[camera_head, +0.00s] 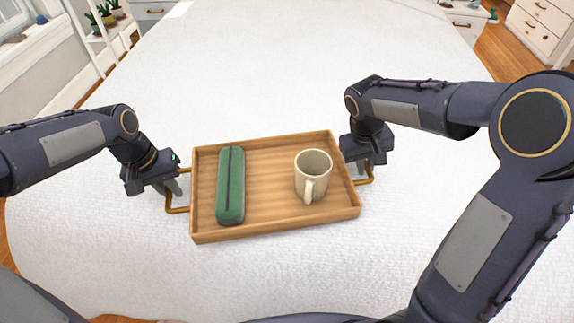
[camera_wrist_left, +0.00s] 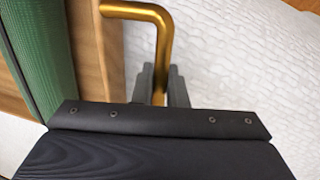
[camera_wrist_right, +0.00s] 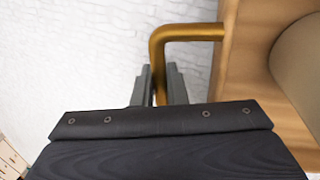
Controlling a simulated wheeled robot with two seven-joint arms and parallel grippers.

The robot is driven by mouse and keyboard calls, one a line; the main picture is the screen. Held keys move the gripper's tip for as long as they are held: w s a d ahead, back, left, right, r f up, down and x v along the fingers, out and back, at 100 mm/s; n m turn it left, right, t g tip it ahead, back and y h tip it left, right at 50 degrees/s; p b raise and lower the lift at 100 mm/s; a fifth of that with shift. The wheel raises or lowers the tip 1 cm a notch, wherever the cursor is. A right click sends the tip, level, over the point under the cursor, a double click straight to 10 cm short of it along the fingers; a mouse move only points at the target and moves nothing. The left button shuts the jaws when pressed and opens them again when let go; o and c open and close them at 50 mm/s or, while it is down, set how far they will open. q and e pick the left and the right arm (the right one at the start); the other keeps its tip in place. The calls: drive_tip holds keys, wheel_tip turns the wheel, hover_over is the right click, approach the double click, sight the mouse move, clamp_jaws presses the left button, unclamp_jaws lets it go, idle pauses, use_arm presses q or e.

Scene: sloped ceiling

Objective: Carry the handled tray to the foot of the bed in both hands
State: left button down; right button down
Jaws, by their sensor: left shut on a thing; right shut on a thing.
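The wooden handled tray (camera_head: 270,222) is in the middle of the head view, over the near part of the white bed (camera_head: 260,60). It carries a green long case (camera_head: 231,187) on its left and a cream mug (camera_head: 311,177) on its right. My left gripper (camera_head: 172,188) is shut on the tray's left brass handle (camera_wrist_left: 158,40). My right gripper (camera_head: 366,168) is shut on the right brass handle (camera_wrist_right: 175,35). The tray looks roughly level, its right end a little farther away. I cannot tell whether its underside touches the bed.
The white bedspread is clear around and beyond the tray. A plant shelf (camera_head: 105,45) stands by the window at the far left. White drawers (camera_head: 541,28) stand at the far right. Wooden floor (camera_head: 505,55) shows beside the bed.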

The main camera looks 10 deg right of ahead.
use_arm(q)
drive_tip(key=shift+f, duration=0.45)
use_arm(e)
drive_tip(key=shift+f, duration=0.45)
use_arm(q)
drive_tip(key=c, duration=1.5)
unclamp_jaws()
drive_tip(key=shift+r, duration=0.15)
use_arm(e)
drive_tip(key=c, duration=1.5)
unclamp_jaws()
drive_tip(key=shift+r, duration=0.15)
use_arm(q)
drive_tip(key=shift+o, duration=0.2)
drive_tip(key=shift+r, duration=0.1)
use_arm(e)
drive_tip(key=shift+o, duration=0.2)
drive_tip(key=shift+r, duration=0.25)
use_arm(q)
wheel_tip(320, 180, up, 12)
drive_tip(key=a, duration=0.2)
drive_tip(key=shift+a+f, duration=0.2)
drive_tip(key=shift+f, duration=0.05)
use_arm(e)
wheel_tip(320, 180, up, 11)
drive_tip(key=a, duration=0.2)
drive_tip(key=shift+a+r, duration=0.15)
use_arm(q)
drive_tip(key=shift+s, duration=0.1)
